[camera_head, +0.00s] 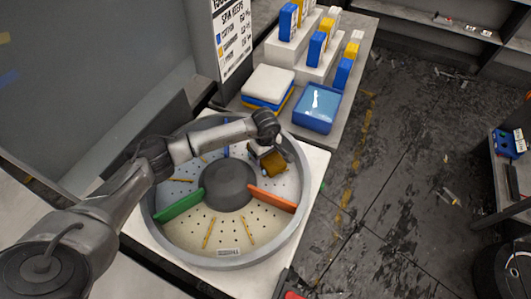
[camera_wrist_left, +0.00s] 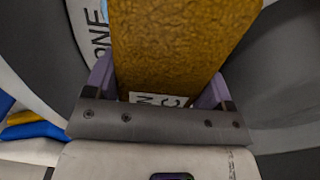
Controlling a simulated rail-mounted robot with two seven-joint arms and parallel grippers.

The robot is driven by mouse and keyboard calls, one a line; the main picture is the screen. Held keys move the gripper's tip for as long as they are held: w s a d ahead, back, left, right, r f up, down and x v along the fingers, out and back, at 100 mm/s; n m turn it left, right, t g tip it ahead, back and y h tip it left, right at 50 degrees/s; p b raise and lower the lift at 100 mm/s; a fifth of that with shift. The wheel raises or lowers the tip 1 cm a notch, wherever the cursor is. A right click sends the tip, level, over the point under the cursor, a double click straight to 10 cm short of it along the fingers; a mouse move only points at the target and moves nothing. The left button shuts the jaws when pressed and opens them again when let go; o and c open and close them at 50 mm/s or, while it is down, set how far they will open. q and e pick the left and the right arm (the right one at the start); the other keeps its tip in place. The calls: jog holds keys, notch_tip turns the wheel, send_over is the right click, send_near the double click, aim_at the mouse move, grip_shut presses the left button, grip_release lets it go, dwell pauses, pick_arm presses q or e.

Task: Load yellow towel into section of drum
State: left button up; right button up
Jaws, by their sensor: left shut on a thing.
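The yellow towel (camera_head: 273,164) is a small mustard block in the head view. It hangs in my left gripper (camera_head: 264,153) over the upper right section of the round drum (camera_head: 152,213), between the blue divider (camera_head: 226,150) and the orange divider (camera_head: 271,200). In the left wrist view the yellow towel (camera_wrist_left: 175,45) fills the middle, with purple fingers of the left gripper (camera_wrist_left: 160,88) on both sides, shut on it. Whether the towel touches the drum floor cannot be told. A green divider (camera_head: 179,205) stands at the drum's left. My right gripper is out of view.
Behind the drum, folded towels (camera_head: 268,87) lie stacked beside a blue bin (camera_head: 316,108). Stepped stands hold blue, white and yellow boxes (camera_head: 318,47). A sign (camera_head: 232,38) stands at the back. The drum's front section is empty.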

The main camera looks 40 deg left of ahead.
pick_arm(q)
jog(key=shift+f+b, duration=0.4)
dwell(0.4)
jog(key=o, duration=1)
jog(key=shift+c, duration=0.2)
notch_tip(320, 180, up, 14)
jog(key=p, duration=0.1)
jog(key=shift+p, duration=0.3)
